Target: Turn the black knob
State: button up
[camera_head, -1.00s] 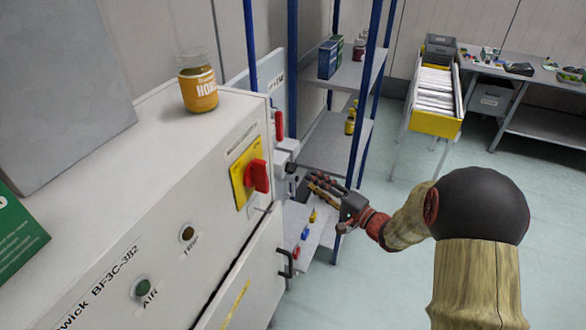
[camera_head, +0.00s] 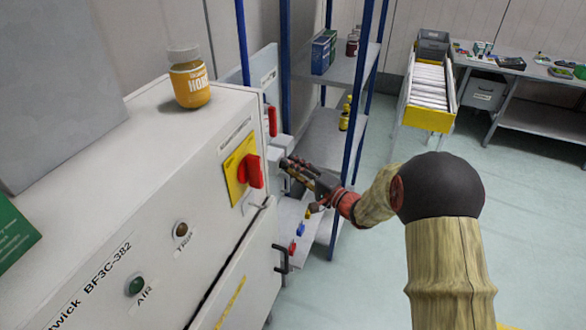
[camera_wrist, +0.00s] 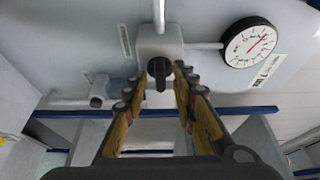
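The black knob (camera_wrist: 160,72) sits on a grey box-shaped fitting with pipes in the wrist view. Its bar-like handle points downward in that picture. My gripper (camera_wrist: 159,88) is open, with one finger on each side of the knob in the picture; I cannot tell whether the tips reach around it or stop short. In the head view my gripper (camera_head: 290,167) is beside the far end of the white cabinet, close to the grey fitting. The knob is not clearly visible there, as my fingers are in front of that spot.
A white dial gauge (camera_wrist: 249,43) is right of the knob. The white cabinet (camera_head: 150,170) carries a red switch (camera_head: 250,171) on a yellow plate. A honey jar (camera_head: 189,82) stands on top. A blue-post shelf rack (camera_head: 345,60) stands behind my gripper. Floor at right is clear.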

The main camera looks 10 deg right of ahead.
jog(key=shift+c, duration=1.2)
jog(key=c, duration=0.4)
jog(key=m+g+y+p, duration=0.1)
jog(key=m+g+p, duration=0.2)
jog(key=m+p, duration=0.3)
jog(key=m+g+y+p, duration=0.1)
jog(key=m+g+p, duration=0.2)
jog(key=m+p, duration=0.3)
jog(key=w+d+m+g+y+p, duration=0.1)
jog(key=m+g+p, duration=0.3)
jog(key=m+p, duration=0.3)
jog(key=shift+r+y+p, duration=0.35)
jog(key=shift+y, duration=0.05)
